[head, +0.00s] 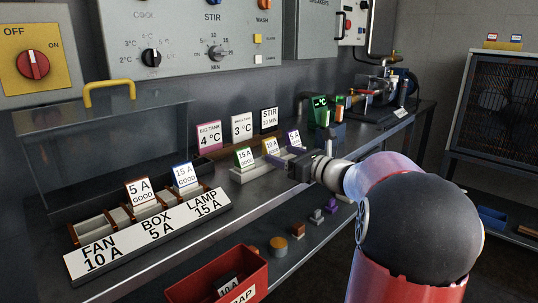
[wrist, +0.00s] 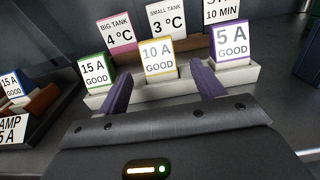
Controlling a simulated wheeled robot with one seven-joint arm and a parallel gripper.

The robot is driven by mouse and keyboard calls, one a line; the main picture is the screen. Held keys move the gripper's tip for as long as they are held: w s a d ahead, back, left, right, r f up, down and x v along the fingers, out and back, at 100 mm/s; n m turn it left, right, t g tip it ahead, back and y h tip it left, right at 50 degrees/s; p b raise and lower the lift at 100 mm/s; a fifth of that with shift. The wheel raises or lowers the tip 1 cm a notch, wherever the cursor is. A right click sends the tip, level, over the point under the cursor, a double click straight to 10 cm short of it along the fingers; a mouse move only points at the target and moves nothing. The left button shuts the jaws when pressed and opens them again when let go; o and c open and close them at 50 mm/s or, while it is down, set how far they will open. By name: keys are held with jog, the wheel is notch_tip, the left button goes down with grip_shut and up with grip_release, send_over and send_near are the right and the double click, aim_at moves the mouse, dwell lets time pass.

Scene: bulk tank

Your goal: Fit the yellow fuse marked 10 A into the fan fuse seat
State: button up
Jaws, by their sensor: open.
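The yellow-edged fuse (head: 270,147) stands in a pale spare-fuse rack (head: 250,175), between a green one and a purple one. In the wrist view the yellow fuse (wrist: 158,60) reads 10 A GOOD and is upright. My gripper (wrist: 164,88) is open, its two purple fingers spread either side of the yellow fuse's line, apart from it and nearer the camera. In the head view my gripper (head: 296,163) is beside the rack. The fan fuse seat (head: 92,229) is at the left end of the fuse block, above the FAN 10 A label, and looks empty.
The box seat holds a 5 A fuse (head: 139,190), the lamp seat a blue 15 A fuse (head: 185,174). A clear cover (head: 100,150) with yellow handle stands behind. Green (wrist: 96,72) and purple (wrist: 231,45) fuses flank closely. A red scrap bin (head: 205,283) holds a 10 A fuse.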

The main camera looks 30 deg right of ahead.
aim_at(273, 150)
jog(key=x, duration=0.7)
jog(key=c, duration=1.1)
jog(key=shift+o, duration=0.2)
jog(key=shift+r, duration=0.1)
notch_tip(273, 150, up, 20)
jog(key=p, duration=0.5)
